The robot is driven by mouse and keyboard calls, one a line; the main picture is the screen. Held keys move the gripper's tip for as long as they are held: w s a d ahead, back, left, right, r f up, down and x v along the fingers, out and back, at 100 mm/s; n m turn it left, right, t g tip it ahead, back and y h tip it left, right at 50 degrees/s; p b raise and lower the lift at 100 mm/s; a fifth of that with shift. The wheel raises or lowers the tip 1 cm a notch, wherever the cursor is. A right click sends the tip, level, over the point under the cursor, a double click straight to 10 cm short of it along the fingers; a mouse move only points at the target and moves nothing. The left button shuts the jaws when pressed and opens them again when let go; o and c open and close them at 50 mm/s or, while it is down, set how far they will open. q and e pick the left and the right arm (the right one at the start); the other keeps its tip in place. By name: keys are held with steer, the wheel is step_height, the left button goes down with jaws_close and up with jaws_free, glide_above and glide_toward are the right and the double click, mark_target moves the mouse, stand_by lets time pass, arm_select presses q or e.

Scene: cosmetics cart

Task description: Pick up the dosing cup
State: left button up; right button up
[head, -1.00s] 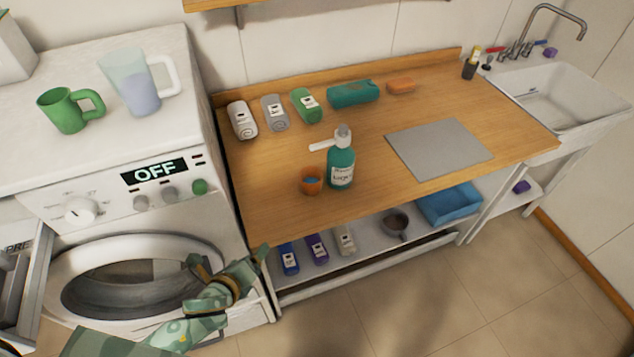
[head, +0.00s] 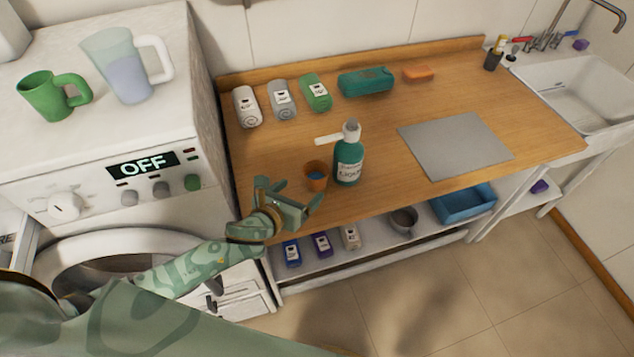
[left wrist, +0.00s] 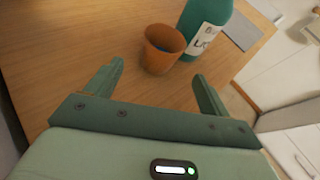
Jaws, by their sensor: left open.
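The dosing cup is the small orange cup (head: 315,177) with something blue inside. It stands upright near the front edge of the wooden worktop, just left of the teal pump bottle (head: 348,163). In the left wrist view the cup (left wrist: 163,48) shows just ahead of and between the fingertips, with the bottle (left wrist: 205,28) close behind its right side. My left gripper (head: 297,195) is open and empty at the worktop's front edge, just in front of the cup and apart from it. My right gripper is not in view.
A grey mat (head: 455,145) lies right of the bottle. A green mug (head: 48,97) and a clear jug (head: 122,70) stand on the washer. Worktop left of the cup is clear.

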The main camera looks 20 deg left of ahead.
mark_target(310, 184)
arm_select(q)
steer(key=b+x, duration=0.1)
steer(key=x, duration=0.2)
steer(key=shift+w+d+f, duration=0.1)
steer(key=shift+w+f, duration=0.15)
steer(key=shift+w, duration=0.05)
steer(key=b+x, duration=0.4)
steer(key=shift+d+f, duration=0.1)
steer(key=shift+f, duration=0.35)
steer(key=shift+w+d+b, duration=0.1)
steer(key=shift+w+b, duration=0.2)
steer(key=shift+b, duration=0.1)
steer(key=shift+w, duration=0.1)
steer(key=shift+r, duration=0.2)
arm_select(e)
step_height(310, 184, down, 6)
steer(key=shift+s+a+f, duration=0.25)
arm_select(q)
steer(key=c, duration=1)
steer(key=shift+c, duration=0.7)
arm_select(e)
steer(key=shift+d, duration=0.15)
